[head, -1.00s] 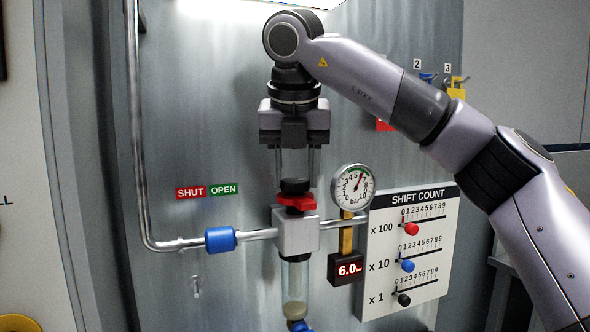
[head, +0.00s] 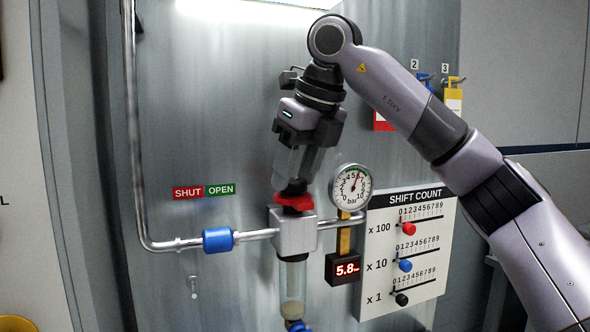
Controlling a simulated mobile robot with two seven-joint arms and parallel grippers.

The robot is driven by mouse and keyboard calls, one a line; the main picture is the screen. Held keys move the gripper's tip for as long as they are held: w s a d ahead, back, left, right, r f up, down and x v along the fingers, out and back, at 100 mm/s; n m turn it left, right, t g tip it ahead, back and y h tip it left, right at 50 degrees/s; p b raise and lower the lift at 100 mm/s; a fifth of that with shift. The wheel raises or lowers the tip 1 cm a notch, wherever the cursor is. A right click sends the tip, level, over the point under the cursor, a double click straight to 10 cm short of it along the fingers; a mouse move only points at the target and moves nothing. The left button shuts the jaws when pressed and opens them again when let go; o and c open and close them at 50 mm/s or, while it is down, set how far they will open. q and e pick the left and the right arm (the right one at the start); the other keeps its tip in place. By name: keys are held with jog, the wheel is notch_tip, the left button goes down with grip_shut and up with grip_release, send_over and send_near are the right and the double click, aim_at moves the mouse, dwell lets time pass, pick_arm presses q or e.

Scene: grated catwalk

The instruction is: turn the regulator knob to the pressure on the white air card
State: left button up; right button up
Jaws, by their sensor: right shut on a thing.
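The regulator stands on the grey panel, with a metal body (head: 293,232), a red collar (head: 293,200) and a black knob (head: 294,187) on top. My right gripper (head: 295,180) points down from above, tilted, and is shut on the black knob. The round gauge (head: 350,188) shows its red needle a little past the middle of its scale. My left gripper is not in view.
A blue-sleeved pipe (head: 217,240) runs left of the regulator, below the SHUT/OPEN label (head: 204,191). The SHIFT COUNT board (head: 405,250) with red, blue and black sliders is at the right. Tags (head: 453,98) hang at hooks 2 and 3, partly behind my right arm.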

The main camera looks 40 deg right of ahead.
jog(key=n+y, duration=0.1)
jog(key=n, duration=0.3)
jog(key=shift+d+n+y, duration=0.15)
jog(key=shift+n+y, duration=0.15)
jog(key=shift+y, duration=0.1)
jog(key=n, duration=0.2)
jog(key=n+g+y, duration=0.1)
jog(key=n, duration=0.1)
jog(key=shift+w+d+g, duration=0.1)
jog(key=shift+w+g, duration=0.05)
jog(key=shift+g, duration=0.15)
jog(key=shift+n, duration=0.3)
jog(key=o, duration=1.1)
jog(key=shift+c, duration=0.2)
jog(key=shift+d+r, duration=0.1)
jog(key=shift+r, duration=0.05)
jog(key=v, duration=0.7)
